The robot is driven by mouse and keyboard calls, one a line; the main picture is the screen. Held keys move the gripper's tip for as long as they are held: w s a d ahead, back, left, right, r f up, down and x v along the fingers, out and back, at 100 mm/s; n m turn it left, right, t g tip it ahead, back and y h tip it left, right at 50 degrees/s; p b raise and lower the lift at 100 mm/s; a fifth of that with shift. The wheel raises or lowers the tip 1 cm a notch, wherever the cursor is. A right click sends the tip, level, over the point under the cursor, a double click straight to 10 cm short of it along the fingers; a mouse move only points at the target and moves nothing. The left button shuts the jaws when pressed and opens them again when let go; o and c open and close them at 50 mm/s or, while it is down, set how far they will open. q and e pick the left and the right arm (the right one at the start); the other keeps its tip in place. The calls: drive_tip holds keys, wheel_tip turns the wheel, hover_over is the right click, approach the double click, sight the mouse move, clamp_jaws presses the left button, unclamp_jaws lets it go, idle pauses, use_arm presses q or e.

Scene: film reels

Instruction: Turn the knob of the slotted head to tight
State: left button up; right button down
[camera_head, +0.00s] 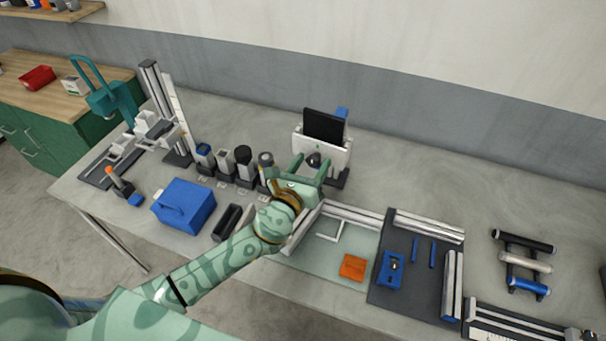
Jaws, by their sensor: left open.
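A white upright unit (342,156) with a black panel (323,126) on top stands at the back middle of the table; it seems to be the slotted head. A dark round knob (313,159) faces me on its front. My left gripper (312,162) is in front of the unit with its jaws open, one finger to each side of the knob. I cannot tell whether the fingers touch it. The knob's marking is too small to read. The gripper and wrist hide the lower front of the unit.
Several dark holders (244,164) stand just left of the gripper, close to it. A blue box (185,205) is at the front left. An orange block (352,267) and a dark tray with a blue block (391,269) lie right of my arm. A roller rack (524,262) stands at right.

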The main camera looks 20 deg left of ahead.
use_arm(q)
drive_tip(key=s+a+b, duration=0.2)
drive_tip(key=s, duration=1.4)
drive_tip(key=shift+a, duration=0.15)
